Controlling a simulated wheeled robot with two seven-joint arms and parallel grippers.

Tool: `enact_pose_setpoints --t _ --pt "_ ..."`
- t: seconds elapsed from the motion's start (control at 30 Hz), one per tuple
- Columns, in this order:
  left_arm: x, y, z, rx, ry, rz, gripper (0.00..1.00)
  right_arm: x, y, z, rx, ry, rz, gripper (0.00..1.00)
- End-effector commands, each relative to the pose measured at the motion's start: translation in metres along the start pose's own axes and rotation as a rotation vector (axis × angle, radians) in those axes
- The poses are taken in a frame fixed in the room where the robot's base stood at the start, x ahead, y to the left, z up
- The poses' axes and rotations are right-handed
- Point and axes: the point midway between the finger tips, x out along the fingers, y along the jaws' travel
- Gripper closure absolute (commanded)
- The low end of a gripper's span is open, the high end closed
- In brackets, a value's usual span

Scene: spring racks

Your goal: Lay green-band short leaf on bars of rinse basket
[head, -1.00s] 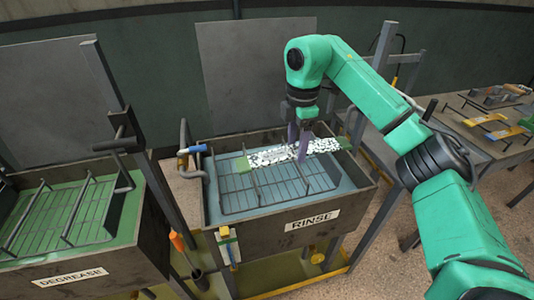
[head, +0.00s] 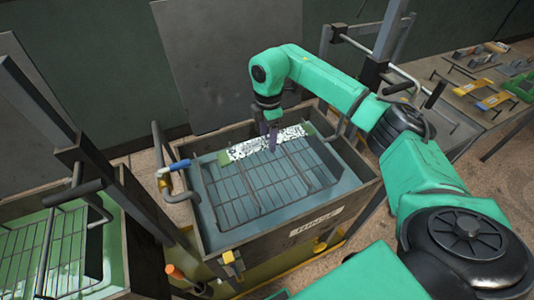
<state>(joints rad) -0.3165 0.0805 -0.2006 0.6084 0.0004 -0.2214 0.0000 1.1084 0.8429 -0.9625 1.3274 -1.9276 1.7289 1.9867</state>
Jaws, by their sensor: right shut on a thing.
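The green-band short leaf (head: 248,148) is a flat strip with white speckles and green ends. It lies crosswise over the back part of the rinse basket (head: 232,207), a dark wire grid inside the rinse tank. I cannot tell whether the leaf touches the bars or is slightly above them. My right gripper (head: 272,146) points down and is shut on the leaf near its middle, hiding a small part of it. My left gripper is not in view.
The rinse tank (head: 330,222) has raised walls, with a blue-handled tap (head: 179,165) at its left. The degrease tank's basket (head: 92,215) and a post stand at left. A bench (head: 490,105) with yellow and blue-marked leaves is at far right. The basket's front is clear.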

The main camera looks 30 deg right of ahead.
Motion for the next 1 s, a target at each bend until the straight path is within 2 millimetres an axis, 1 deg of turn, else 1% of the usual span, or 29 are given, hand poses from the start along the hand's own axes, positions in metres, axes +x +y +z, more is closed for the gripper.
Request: enact_pose_setpoints --t 0.03,0.13,0.2,0.33,0.43,0.5,0.57,0.67,0.77,1.0 --pt "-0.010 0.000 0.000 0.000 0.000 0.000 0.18 0.009 -0.001 0.000 0.000 0.002 -0.005 1.00" --pt "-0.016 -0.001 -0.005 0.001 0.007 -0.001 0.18 0.034 0.000 -0.001 -0.001 0.003 -0.001 1.00" --pt "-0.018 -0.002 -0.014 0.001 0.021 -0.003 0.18 0.046 0.000 -0.001 -0.001 0.003 0.001 1.00" --pt "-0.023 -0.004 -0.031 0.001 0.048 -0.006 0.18 0.063 0.000 -0.001 -0.001 0.003 0.001 1.00" --pt "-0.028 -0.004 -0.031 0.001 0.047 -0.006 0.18 0.081 0.000 -0.001 0.000 0.003 -0.001 1.00" --pt "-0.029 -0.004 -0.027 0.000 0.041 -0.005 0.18 0.092 0.000 -0.001 -0.001 0.003 0.000 1.00" --pt "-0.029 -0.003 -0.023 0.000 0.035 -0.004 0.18 0.096 0.001 -0.001 -0.001 0.002 0.004 1.00" --pt "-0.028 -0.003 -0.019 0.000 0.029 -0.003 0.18 0.097 0.001 -0.001 -0.001 0.002 0.005 1.00" --pt "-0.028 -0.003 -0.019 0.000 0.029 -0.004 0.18 0.097 0.001 -0.001 -0.001 0.002 0.005 1.00" --pt "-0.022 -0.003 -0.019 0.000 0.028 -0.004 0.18 0.104 0.001 -0.001 -0.001 0.002 0.004 1.00"
